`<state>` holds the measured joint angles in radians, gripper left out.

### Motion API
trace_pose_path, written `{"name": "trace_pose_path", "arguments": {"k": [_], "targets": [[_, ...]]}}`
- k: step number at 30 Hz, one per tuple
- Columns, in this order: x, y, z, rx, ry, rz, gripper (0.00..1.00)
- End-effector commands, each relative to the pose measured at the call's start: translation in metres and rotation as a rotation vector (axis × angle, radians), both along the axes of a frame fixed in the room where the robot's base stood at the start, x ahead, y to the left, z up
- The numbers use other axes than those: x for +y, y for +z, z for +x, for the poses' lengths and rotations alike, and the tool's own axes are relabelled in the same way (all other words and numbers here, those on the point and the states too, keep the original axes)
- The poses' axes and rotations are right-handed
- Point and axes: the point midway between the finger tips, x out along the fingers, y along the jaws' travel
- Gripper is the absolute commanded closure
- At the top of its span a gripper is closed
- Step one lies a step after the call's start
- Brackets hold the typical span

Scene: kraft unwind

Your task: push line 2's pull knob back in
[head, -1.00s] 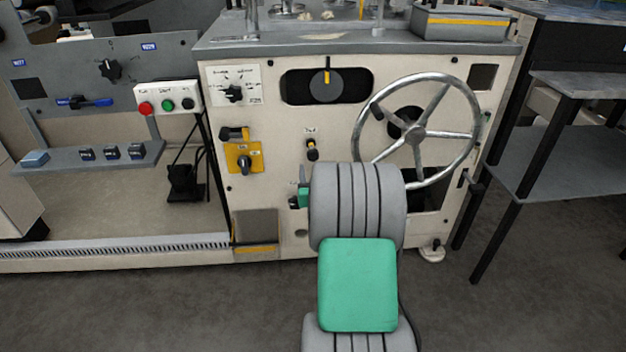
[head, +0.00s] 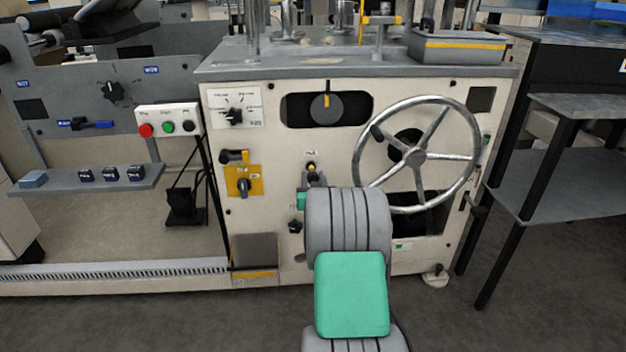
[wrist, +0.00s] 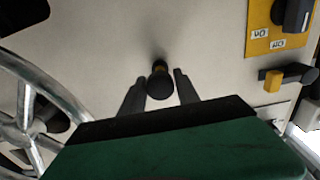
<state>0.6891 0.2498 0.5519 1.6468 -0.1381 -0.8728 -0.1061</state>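The pull knob (head: 311,167) is a small black knob with a yellow collar on the cream machine front, under a small label too small to read. In the wrist view the knob (wrist: 160,86) points toward me, with a bit of yellow behind it. My gripper (head: 315,179) is just below and in front of it in the head view, partly hidden by my grey and green arm. In the wrist view my gripper's (wrist: 159,78) two dark fingers stand apart, one on each side of the knob, with visible gaps. I cannot tell how far the knob sticks out.
A large metal handwheel (head: 416,154) is close on the right. A yellow-plated rotary switch (head: 243,182) is on the left, and another black knob (head: 295,226) is lower down. A push-button box (head: 168,121) is farther left. The floor in front is clear.

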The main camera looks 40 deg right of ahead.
Motion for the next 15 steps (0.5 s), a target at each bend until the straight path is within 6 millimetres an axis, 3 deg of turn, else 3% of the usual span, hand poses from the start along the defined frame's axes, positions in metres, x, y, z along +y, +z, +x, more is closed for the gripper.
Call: {"name": "trace_pose_path", "arguments": {"k": [13,15], "targets": [[0.0000,0.0000,-0.0002,0.000,0.000,0.000,1.00],[0.0000,-0.0001,-0.0002,0.000,0.000,0.000,1.00]]}}
